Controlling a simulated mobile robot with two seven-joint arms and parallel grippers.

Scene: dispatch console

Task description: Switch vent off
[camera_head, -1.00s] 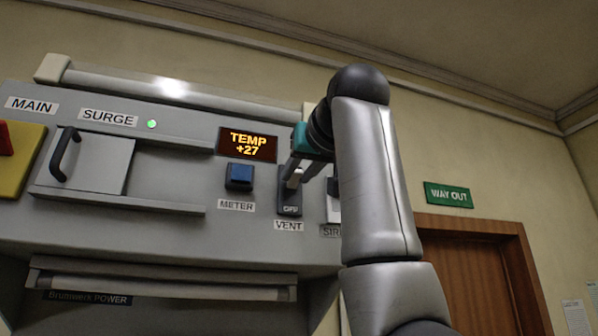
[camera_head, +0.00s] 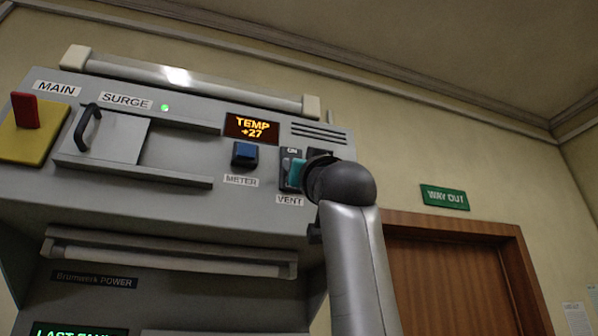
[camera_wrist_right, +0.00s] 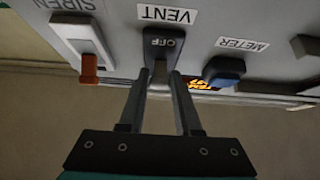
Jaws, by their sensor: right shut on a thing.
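The vent switch (camera_wrist_right: 163,43) is a dark plate with a small lever (camera_wrist_right: 160,72), above the VENT label (camera_head: 289,200) in the head view. The wrist view shows it upside down, with OFF readable at the end by the label. My right gripper (camera_wrist_right: 159,78) is shut on the lever, one finger on each side. In the head view, ON shows at the plate's top (camera_head: 292,151), and my gripper and wrist hide much of the rest. I cannot tell the lever's exact position. My left gripper is not in view.
The blue METER button (camera_head: 245,153) is left of the vent switch. The SIREN switch (camera_wrist_right: 84,40), with a red-orange lever, is on its other side. A sliding cover with a black handle (camera_head: 87,128) and the red MAIN lever (camera_head: 25,110) are further left. The display reads TEMP +27 (camera_head: 252,128).

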